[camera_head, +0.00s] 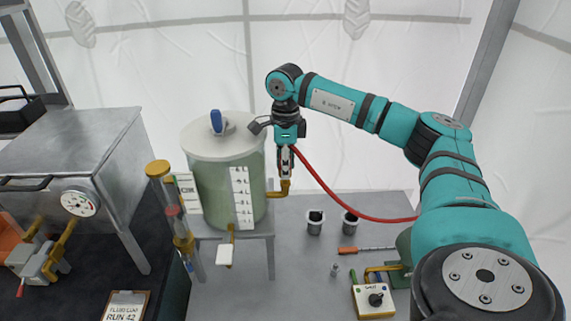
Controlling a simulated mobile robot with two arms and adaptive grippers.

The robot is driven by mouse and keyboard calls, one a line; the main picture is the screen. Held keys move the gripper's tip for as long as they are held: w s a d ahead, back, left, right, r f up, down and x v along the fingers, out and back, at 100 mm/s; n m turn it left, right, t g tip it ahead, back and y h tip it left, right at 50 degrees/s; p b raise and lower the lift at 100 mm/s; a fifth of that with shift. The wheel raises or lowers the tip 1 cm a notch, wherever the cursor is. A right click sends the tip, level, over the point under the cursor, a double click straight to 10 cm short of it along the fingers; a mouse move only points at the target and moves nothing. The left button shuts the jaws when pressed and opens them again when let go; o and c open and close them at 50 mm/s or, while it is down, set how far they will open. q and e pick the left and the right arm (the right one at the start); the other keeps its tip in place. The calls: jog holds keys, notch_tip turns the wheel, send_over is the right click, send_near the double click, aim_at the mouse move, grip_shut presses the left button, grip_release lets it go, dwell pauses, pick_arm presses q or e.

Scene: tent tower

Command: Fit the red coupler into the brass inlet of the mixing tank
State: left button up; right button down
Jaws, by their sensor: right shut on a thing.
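The mixing tank (212,175) is a pale green cylinder with a white lid and level strips, left of centre on a grey stand. Its brass inlet (284,188) is an elbow at the tank's lower right, with its mouth turned up. My right gripper (285,165) points down just above the inlet and is shut on the red coupler, which its fingers mostly hide. A red hose (352,208) runs from the gripper down and right behind my right arm. I cannot tell whether the coupler touches the inlet. My left gripper is not in view.
A brass-ended sight tube (168,205) stands left of the tank. A grey cabinet with a gauge (80,202) is further left. Two dark-topped cups (315,222), a red-handled screwdriver (350,250) and a control box (373,300) are on the grey bench at right.

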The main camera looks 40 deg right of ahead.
jog(key=shift+f+b, duration=0.3)
jog(key=shift+f, duration=0.3)
jog(key=c, duration=0.9)
grip_release()
jog(key=shift+s, duration=0.1)
jog(key=r, duration=1.2)
jog(key=shift+w+d+r, duration=0.15)
jog(key=shift+w, duration=0.15)
